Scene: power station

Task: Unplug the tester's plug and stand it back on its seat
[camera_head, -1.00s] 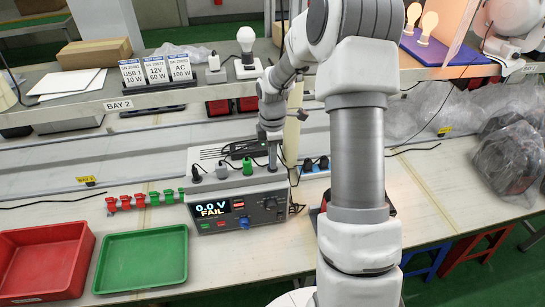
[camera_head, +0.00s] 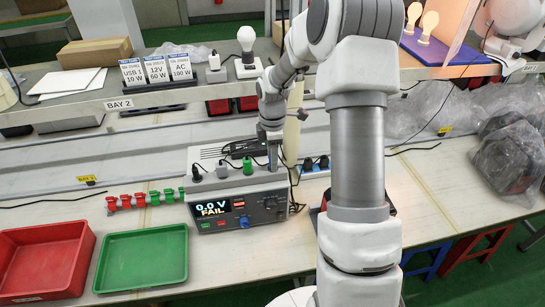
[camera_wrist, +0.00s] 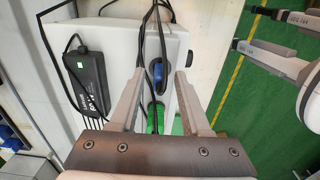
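The tester (camera_head: 238,208) is a grey-white box on the bench, its display reading 0.0 V FAIL. A black plug (camera_head: 196,174), a grey plug (camera_head: 222,171) and a green plug (camera_head: 248,167) stand along its top. My gripper (camera_wrist: 160,76) points down over the right part of the tester's top. In the wrist view its fingers are spread, with a blue fitting (camera_wrist: 158,73) in a dark surround seen between the tips and green plug parts (camera_wrist: 155,117) nearer the palm. Black cables cross the gap. I see no grip on anything; contact cannot be told.
A shelf (camera_head: 60,108) with lamps and cards runs behind. Bagged items lie at right.

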